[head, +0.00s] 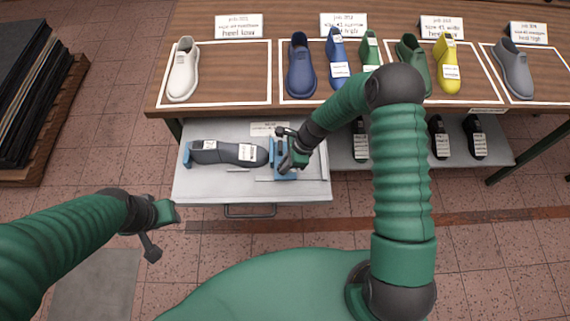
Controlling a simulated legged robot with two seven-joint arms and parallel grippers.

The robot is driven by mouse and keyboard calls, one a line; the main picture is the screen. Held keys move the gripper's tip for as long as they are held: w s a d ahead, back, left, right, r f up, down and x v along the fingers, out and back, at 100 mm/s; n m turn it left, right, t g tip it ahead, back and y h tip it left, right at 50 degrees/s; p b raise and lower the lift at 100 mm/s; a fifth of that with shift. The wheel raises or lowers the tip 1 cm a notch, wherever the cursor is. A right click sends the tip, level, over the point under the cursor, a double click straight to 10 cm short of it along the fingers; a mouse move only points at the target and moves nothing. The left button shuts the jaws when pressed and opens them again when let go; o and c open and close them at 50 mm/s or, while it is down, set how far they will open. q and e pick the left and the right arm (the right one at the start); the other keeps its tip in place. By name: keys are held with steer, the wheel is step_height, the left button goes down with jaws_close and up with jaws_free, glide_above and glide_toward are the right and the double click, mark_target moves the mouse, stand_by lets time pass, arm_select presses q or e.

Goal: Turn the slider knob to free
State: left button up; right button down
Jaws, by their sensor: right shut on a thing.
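A dark grey shoe last (225,152) with white labels lies on its side on the pulled-out grey drawer (250,196), between a blue end stop (187,154) at left and a blue slider block (279,166) at right. My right gripper (284,148) reaches down to the slider block and is shut on its knob. The fingers largely hide the knob, so its setting cannot be read. My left gripper (161,229) hangs over the floor in front of the drawer's left corner; its fingers are apart and empty.
The wooden table (275,70) behind holds several shoe lasts in white-outlined areas with label cards. Dark lasts (474,137) stand on the lower shelf at right. My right arm covers part of the table. A stack of dark boards (35,85) is at far left.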

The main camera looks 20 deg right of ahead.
steer(key=n, duration=0.1)
steer(key=n+g, duration=0.1)
steer(key=n, duration=0.1)
steer(key=shift+w+a+n+g, duration=0.1)
steer(key=shift+w+n+g, duration=0.05)
steer(key=shift+n+g, duration=0.15)
steer(key=n, duration=0.2)
steer(key=n+g+b, duration=0.1)
steer(key=n, duration=0.1)
steer(key=shift+w+f+n+g, duration=0.1)
steer(key=shift+f+n+g, duration=0.05)
steer(key=shift+n+g, duration=0.15)
steer(key=n+h+b, duration=0.1)
steer(key=n, duration=0.1)
steer(key=n+g+b, duration=0.1)
steer(key=n, duration=0.2)
steer(key=shift+w+g+h, duration=0.1)
steer(key=shift+g+h, duration=0.2)
steer(key=shift+h, duration=0.1)
steer(key=shift+a+n+g+h+b, duration=0.15)
steer(key=shift+n+g+h+b, duration=0.35)
steer(key=shift+n, duration=1.6)
steer(key=c, duration=1.5)
jaws_free()
